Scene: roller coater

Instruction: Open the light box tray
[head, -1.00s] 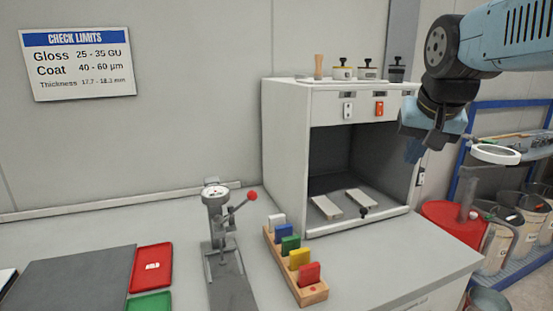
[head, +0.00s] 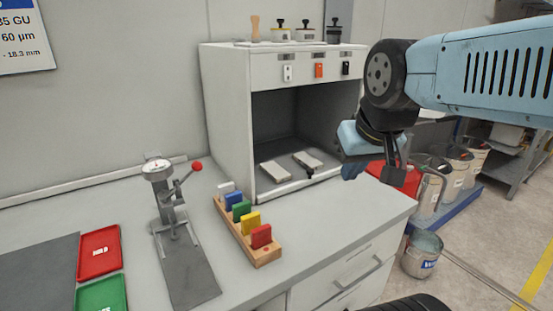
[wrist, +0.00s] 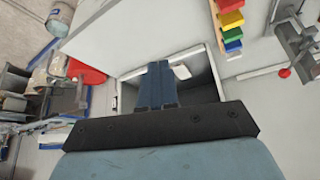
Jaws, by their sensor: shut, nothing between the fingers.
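The light box (head: 226,110) is a white cabinet with an open dark front, standing on the bench. Its grey tray (head: 291,180) lies inside on the floor of the box, with two pale panels on it and a small black knob (head: 310,173) at its front edge. My gripper (head: 350,172) hangs in front of the box's right side, apart from the knob. In the wrist view my gripper's blue fingers (wrist: 157,85) are together and empty, covering part of the box opening (wrist: 204,78). The knob is not visible there.
A rack of coloured blocks (head: 262,252) and a gauge stand (head: 170,205) stand on the bench left of the box. Jars and a wooden-handled tool (head: 255,30) sit on top. Buckets (head: 432,185) stand to the right. Bench space before the box is clear.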

